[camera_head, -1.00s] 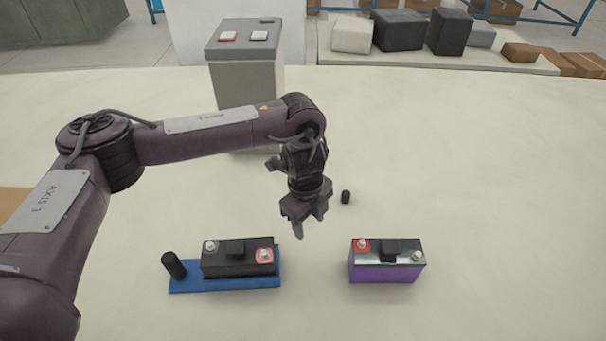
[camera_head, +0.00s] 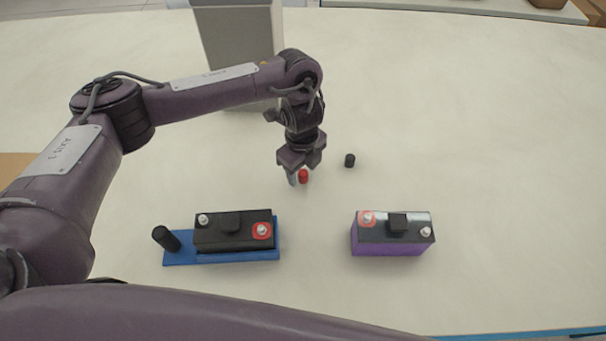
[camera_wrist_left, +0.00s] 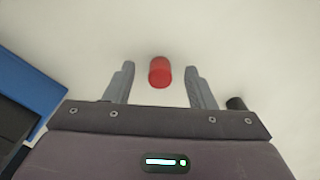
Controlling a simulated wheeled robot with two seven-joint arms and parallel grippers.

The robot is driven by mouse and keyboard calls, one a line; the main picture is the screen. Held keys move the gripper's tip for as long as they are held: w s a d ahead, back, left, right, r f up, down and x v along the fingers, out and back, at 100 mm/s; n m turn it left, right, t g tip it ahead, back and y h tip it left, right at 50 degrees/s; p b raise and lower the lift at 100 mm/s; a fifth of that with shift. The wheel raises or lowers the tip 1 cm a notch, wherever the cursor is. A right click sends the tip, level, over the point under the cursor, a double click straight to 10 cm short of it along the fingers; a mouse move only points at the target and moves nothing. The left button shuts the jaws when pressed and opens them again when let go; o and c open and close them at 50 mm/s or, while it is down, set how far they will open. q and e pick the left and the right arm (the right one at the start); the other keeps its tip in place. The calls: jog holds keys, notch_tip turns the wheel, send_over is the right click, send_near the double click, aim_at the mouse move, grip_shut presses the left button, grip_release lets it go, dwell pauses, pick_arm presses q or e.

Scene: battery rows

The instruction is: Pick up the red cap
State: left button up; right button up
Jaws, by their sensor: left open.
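The small red cap (camera_head: 303,176) stands on the pale table, just beneath my left gripper (camera_head: 301,178) in the head view. In the left wrist view the red cap (camera_wrist_left: 160,72) lies between the two grey fingers of my left gripper (camera_wrist_left: 159,78), with a gap on each side. The fingers are apart and hold nothing. My right gripper is not in view.
A small black cap (camera_head: 350,160) stands right of the red cap. A black battery (camera_head: 234,232) sits on a blue tray (camera_head: 180,256) beside a black cylinder (camera_head: 165,238). A purple battery (camera_head: 388,246) stands to the right. A grey box (camera_head: 238,50) stands behind.

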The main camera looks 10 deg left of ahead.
pick_arm(q)
jog(key=shift+f, duration=0.35)
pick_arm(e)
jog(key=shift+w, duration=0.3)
pick_arm(q)
jog(key=shift+c, duration=0.4)
jog(key=c, duration=1)
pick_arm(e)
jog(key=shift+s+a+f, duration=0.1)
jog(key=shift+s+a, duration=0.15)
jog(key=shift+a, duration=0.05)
pick_arm(q)
jog(key=shift+o, duration=0.2)
jog(key=shift+r, duration=0.2)
